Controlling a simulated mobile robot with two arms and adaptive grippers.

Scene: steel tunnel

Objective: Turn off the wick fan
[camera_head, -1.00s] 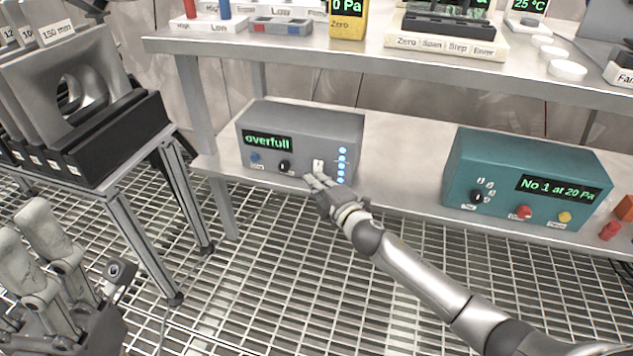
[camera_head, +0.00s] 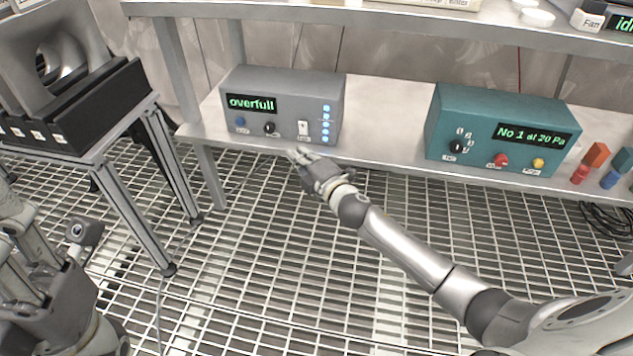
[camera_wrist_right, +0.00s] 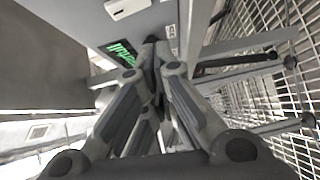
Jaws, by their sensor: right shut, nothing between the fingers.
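A grey box (camera_head: 285,95) with a green "overfull" display stands on the lower shelf. Its front has a blue button (camera_head: 240,121), a black knob (camera_head: 269,128), a white switch (camera_head: 303,130) and a column of blue lights (camera_head: 326,124). My right gripper (camera_head: 294,155) is shut and empty, just below and in front of the switch, apart from it. In the right wrist view the closed fingertips (camera_wrist_right: 155,48) point at the box, with the white switch (camera_wrist_right: 126,8) at the top edge. My left gripper (camera_head: 22,245) is partly cut off at the left edge; its fingertips are not clear.
A teal box (camera_head: 500,130) reading "No 1 at 20 Pa" stands to the right on the shelf. A device labelled "Fan" (camera_head: 590,21) is cut off at the upper right. A stand with black blocks (camera_head: 95,115) is at left. The grating floor in front is open.

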